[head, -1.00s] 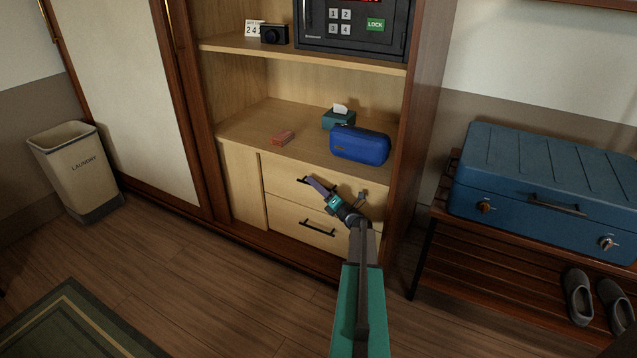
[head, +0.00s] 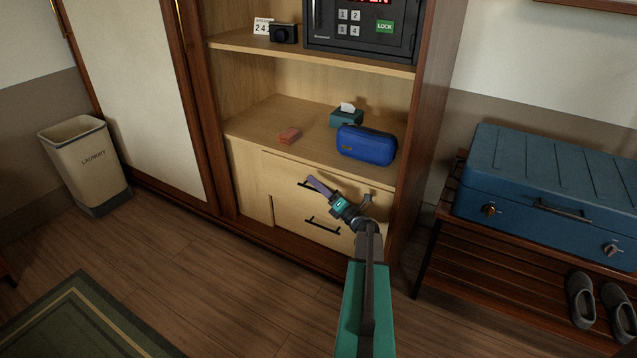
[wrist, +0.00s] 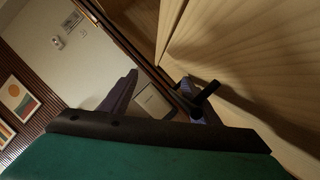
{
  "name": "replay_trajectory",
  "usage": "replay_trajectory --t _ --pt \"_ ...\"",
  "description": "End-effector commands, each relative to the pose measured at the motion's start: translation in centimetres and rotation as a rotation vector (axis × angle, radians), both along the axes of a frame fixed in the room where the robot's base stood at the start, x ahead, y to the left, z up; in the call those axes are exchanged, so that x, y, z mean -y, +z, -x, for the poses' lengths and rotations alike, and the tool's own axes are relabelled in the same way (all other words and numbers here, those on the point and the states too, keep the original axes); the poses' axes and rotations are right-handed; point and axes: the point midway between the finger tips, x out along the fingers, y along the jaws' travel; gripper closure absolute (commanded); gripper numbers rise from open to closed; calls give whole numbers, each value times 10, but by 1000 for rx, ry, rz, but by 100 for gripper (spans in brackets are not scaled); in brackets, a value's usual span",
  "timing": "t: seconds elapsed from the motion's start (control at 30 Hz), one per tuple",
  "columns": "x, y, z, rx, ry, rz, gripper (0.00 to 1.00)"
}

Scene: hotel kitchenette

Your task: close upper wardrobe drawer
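The upper drawer (head: 345,187) of the wardrobe is pale wood with a black bar handle (head: 304,183). Its front stands slightly forward of the lower drawer (head: 290,215). My gripper (head: 343,192) is in front of the upper drawer, its fingers spread, one purple finger pointing toward the handle. In the wrist view the open gripper (wrist: 155,95) has its two fingers apart, and the black handle (wrist: 206,94) shows by the right finger on the pale drawer front (wrist: 255,65). Whether they touch is unclear. The gripper covers part of the handle in the head view.
A blue case (head: 366,146), a tissue box (head: 346,118) and a small reddish block (head: 289,136) lie on the shelf above. A blue suitcase (head: 555,185) on a slatted rack (head: 500,255) stands at right. The floor (head: 240,300) in front is clear.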

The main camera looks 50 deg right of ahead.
Motion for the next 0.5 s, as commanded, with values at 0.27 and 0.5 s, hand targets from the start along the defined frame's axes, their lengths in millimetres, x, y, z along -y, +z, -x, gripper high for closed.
replay_trajectory --t 0.27,0.5 --pt "-5 17 38 18 -42 -2 55" --pt "-22 18 57 18 -42 -5 51"
